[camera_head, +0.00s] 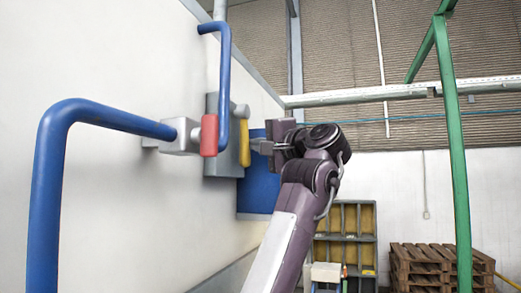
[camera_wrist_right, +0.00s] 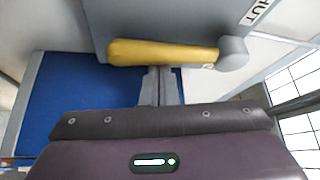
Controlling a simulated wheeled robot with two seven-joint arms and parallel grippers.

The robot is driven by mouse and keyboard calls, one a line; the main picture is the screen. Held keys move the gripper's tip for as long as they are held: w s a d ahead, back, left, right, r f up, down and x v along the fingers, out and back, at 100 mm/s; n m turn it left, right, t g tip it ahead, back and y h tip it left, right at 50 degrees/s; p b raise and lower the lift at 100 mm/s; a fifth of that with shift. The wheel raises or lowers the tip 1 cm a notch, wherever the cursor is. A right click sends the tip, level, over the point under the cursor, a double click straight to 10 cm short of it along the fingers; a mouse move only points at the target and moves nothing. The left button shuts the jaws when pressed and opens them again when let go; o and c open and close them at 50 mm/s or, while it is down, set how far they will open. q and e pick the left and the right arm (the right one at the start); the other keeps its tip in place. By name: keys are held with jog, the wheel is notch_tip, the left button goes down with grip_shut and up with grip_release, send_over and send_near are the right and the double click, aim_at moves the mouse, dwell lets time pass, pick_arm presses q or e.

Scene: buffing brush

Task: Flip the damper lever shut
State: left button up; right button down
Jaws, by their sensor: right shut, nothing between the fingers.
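The damper lever (camera_head: 244,143) is a yellow handle hanging down from a grey round pivot (camera_head: 242,111) on a grey wall plate (camera_head: 212,103). In the right wrist view the yellow lever (camera_wrist_right: 165,53) lies across the top, its grey pivot (camera_wrist_right: 233,53) at the right end. Part of a label reading "HUT" (camera_wrist_right: 257,10) shows on the plate beside the pivot. My right gripper (camera_head: 260,146) is shut and empty, pointing at the lever from the right. In the wrist view its fingertips (camera_wrist_right: 161,72) are right at the lever's edge; I cannot tell whether they touch. My left gripper is not in view.
Blue bent pipes (camera_head: 100,113) stand out from the wall on the near side, with a red block (camera_head: 209,135) close to the lever. A blue panel (camera_head: 258,190) is behind. A green post (camera_head: 455,150), a shelf (camera_head: 345,235) and wooden pallets (camera_head: 438,265) stand to the right.

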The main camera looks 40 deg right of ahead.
aim_at(242, 141)
jog(key=shift+s+a+r+m+g+b, duration=0.15)
jog(key=shift+s+a+b, duration=0.15)
jog(key=shift+a, duration=0.2)
jog(key=shift+s+a+f+m+g+b, duration=0.1)
jog(key=shift+s+a+m+b, duration=0.15)
jog(key=shift+a, duration=0.3)
jog(key=shift+s+a+r+m+g+b, duration=0.1)
jog(key=shift+s+a+b, duration=0.2)
jog(key=shift+a, duration=0.2)
jog(key=shift+w+a, duration=0.1)
